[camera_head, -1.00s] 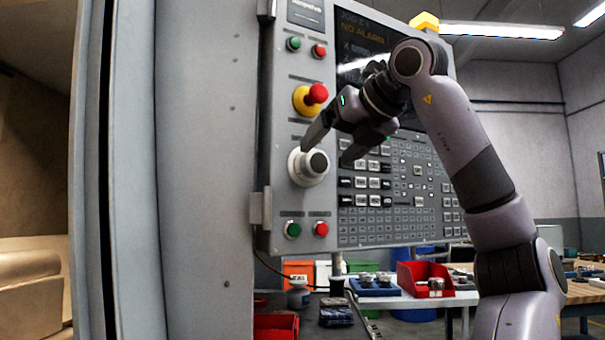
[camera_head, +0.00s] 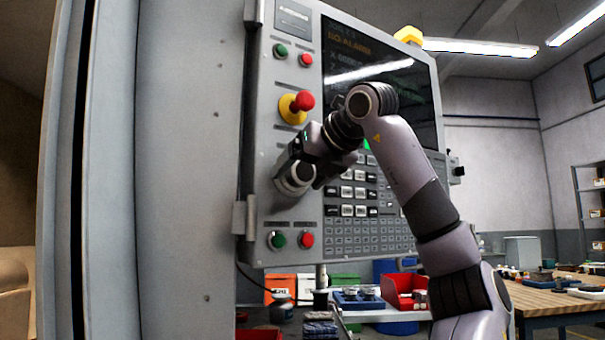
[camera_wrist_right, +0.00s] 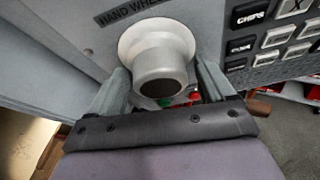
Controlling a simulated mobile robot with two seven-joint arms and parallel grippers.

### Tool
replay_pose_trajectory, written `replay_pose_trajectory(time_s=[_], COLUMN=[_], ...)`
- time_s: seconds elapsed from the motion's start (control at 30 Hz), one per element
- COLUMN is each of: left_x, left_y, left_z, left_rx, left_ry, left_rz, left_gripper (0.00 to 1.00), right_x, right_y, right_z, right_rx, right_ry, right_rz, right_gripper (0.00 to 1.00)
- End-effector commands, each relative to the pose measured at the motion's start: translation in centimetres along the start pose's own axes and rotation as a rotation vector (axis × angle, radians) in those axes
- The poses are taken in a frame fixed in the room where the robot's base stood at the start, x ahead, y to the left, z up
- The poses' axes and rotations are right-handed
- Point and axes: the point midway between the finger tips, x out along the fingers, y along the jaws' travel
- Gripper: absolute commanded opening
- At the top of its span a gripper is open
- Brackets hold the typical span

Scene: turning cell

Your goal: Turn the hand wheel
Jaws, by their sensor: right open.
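The hand wheel (camera_head: 295,179) is a round white-grey knob with a dark cap on the left strip of the control panel. In the right wrist view the knob (camera_wrist_right: 158,62) stands under a label reading "HAND WHE…". My right gripper (camera_head: 299,172) is at the wheel and partly covers it. In the right wrist view its open fingers (camera_wrist_right: 160,92) stand on either side of the knob. I cannot tell whether they touch it. My left gripper does not show.
Above the wheel is a red-and-yellow emergency stop (camera_head: 296,106). Below it are a green button (camera_head: 277,240) and a red button (camera_head: 306,240). The keypad (camera_head: 362,197) lies just right. A red bin (camera_head: 403,290) stands on a table behind.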

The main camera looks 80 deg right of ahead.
Motion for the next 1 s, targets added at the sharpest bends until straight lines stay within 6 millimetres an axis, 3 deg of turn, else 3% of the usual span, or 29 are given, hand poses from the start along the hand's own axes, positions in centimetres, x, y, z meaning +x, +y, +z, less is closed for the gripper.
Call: replay_pose_trajectory(time_s=[0.17,0.27,0.3,0.67,1.0], left_x=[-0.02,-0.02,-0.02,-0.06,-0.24], left_y=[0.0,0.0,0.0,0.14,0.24], left_z=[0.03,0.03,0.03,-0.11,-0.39], left_rx=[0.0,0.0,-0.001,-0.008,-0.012], left_ry=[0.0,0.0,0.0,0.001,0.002], left_rz=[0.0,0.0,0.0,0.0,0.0], left_gripper=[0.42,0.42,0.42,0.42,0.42], right_x=[-0.01,-0.02,-0.03,-0.1,-0.18], right_y=[0.0,0.0,0.0,-0.03,-0.07], right_z=[0.01,0.0,0.0,0.02,0.05], right_rx=[0.0,0.0,0.0,-0.043,-0.26], right_ry=[0.0,0.0,0.0,-0.001,-0.007], right_rz=[0.0,0.0,0.0,-0.019,-0.111], right_gripper=[0.79,0.46,0.41,0.41,0.41])
